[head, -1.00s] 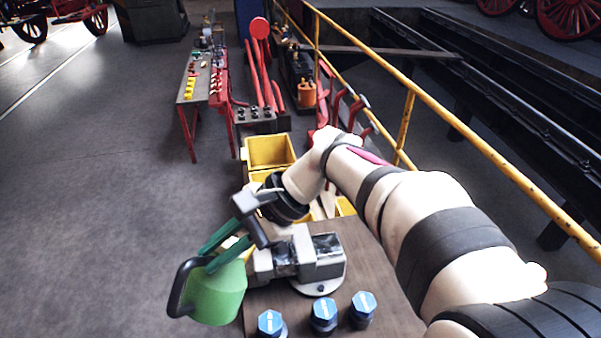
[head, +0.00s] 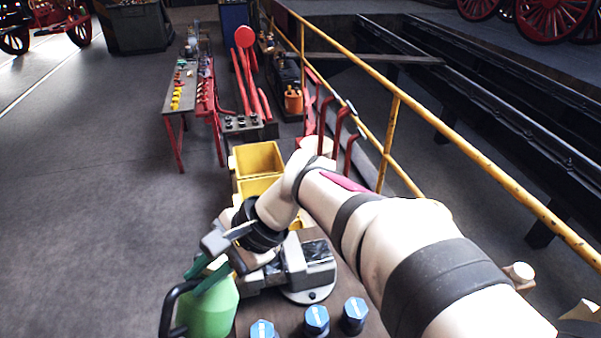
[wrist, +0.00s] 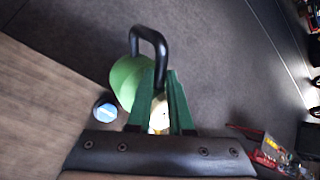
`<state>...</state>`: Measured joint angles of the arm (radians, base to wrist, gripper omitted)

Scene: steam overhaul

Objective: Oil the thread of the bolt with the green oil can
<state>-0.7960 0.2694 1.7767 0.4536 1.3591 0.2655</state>
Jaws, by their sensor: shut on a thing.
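The green oil can (head: 208,312) with its black handle is at the left edge of the bench in the head view, beside the vise (head: 308,268). My gripper (head: 206,274) is shut on the oil can from above. In the wrist view, the gripper's two green fingers (wrist: 161,75) are at the green can body (wrist: 128,78), with the black handle beyond them. A pale part shows between the fingers. The can's base is cut off by the picture's lower edge in the head view. I cannot make out the bolt's thread or the can's spout tip.
Several blue hexagonal heads (head: 316,318) stand in a row at the bench's front. Yellow bins (head: 260,158) stand behind the vise. A yellow railing (head: 392,130) runs along the right. Open grey floor (head: 90,220) lies to the left.

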